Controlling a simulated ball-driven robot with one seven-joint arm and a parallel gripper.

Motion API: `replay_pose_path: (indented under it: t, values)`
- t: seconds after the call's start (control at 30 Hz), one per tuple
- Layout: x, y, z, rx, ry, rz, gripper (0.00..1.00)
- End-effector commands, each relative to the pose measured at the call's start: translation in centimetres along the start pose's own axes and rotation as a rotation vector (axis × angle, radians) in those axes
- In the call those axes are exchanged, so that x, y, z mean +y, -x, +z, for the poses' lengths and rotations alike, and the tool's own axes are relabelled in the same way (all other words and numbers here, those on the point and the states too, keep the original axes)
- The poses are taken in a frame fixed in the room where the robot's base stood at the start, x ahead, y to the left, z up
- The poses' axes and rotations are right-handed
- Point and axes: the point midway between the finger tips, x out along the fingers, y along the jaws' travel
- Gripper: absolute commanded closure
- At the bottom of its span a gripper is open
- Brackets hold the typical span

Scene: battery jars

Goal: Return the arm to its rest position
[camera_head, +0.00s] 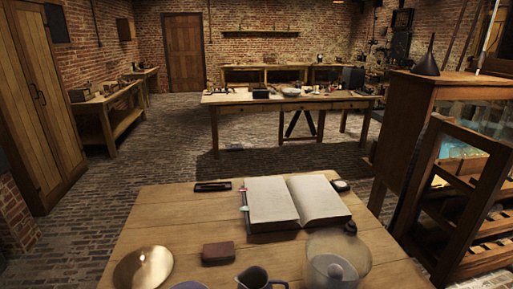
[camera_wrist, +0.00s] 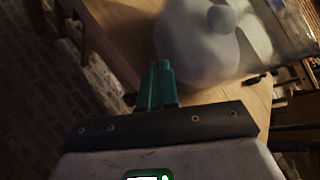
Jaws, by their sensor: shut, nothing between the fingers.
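My gripper (camera_wrist: 158,76) shows in the wrist view, with its green fingers together and nothing between them. It points towards a pale, rounded vessel with a knob (camera_wrist: 198,38); I cannot tell the exact gap between them. The arm does not show in the head view. There, a wooden table (camera_head: 160,215) stands close in front. An open book (camera_head: 292,203) lies on it, with a clear round vessel (camera_head: 338,265) at the near right.
On the table are a brass dome (camera_head: 143,268), a brown block (camera_head: 218,253), a dark jug (camera_head: 255,278) and a small dark tray (camera_head: 212,186). A glass-fronted cabinet (camera_head: 440,160) stands at the right. Brick floor (camera_head: 110,185) is open at the left.

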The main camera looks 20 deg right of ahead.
Motion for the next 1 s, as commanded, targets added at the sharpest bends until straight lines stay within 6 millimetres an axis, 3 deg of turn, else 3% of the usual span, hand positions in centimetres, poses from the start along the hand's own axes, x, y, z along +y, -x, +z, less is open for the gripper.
replay_pose_path:
  t: [0.03,0.1,0.2,0.3,0.4,0.5,0.67,1.0]
  values:
    - [3.4,-0.8,1.0,0.0,0.144,0.106,1.0]
    - [7.9,-0.8,2.6,-0.006,0.403,0.279,1.0]
    - [13.5,0.6,4.3,-0.038,0.783,0.522,1.0]
    - [17.5,3.2,5.5,-0.094,1.137,0.746,1.0]
    - [19.8,6.3,6.2,-0.157,1.432,0.938,1.0]
    - [20.7,9.1,6.8,-0.211,1.643,1.082,1.0]
    - [20.8,11.8,7.4,-0.261,1.816,1.209,1.0]
    - [20.8,12.2,7.5,-0.268,1.839,1.227,1.0]
